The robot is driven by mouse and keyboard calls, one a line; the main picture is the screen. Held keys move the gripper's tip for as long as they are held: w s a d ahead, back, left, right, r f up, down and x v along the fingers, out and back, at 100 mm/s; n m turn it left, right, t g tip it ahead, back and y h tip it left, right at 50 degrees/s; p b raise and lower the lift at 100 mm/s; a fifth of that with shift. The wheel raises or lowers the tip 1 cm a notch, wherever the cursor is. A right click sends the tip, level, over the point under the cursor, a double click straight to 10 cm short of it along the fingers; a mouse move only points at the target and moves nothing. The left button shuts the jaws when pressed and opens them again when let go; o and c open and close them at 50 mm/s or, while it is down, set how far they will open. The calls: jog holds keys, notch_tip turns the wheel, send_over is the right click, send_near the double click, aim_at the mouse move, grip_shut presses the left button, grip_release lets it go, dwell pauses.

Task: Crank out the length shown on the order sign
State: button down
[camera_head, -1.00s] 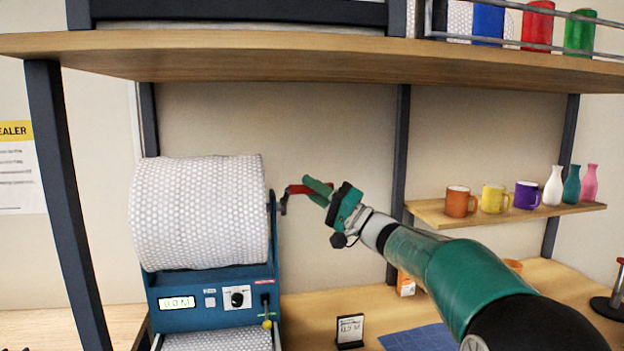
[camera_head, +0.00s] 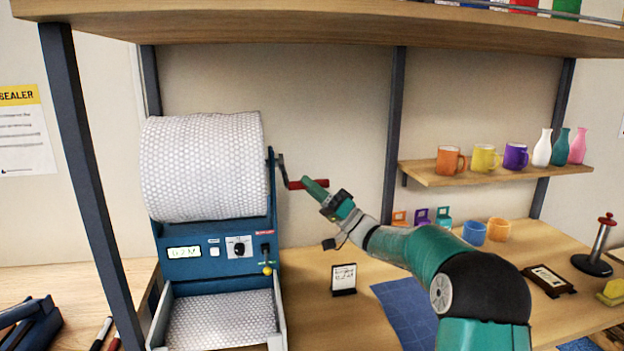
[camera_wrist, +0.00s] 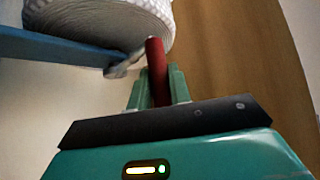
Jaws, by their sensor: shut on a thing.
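The bubble-wrap roll (camera_head: 204,165) sits on a blue dispenser (camera_head: 215,233) with a small lit display (camera_head: 184,252); its digits look like 0.2 M but are blurry. The crank's red handle (camera_head: 297,184) sticks out to the right of the roll. My gripper (camera_head: 314,187) is shut on this handle, which also shows between the green fingers in the wrist view (camera_wrist: 157,70). Bubble wrap (camera_head: 222,318) lies in the tray below the dispenser. The order sign (camera_head: 344,279) stands on the table to the right; its writing is too small to read surely.
A shelf (camera_head: 480,175) with mugs and vases is at the right. More mugs (camera_head: 473,232) stand on the table below it, near a blue mat (camera_head: 405,305). A dark post (camera_head: 393,140) rises behind my arm. A wooden shelf (camera_head: 330,28) hangs overhead.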

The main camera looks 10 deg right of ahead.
jog(key=shift+w+d+f, duration=0.1)
jog(key=shift+w+f, duration=0.4)
jog(key=shift+f, duration=0.3)
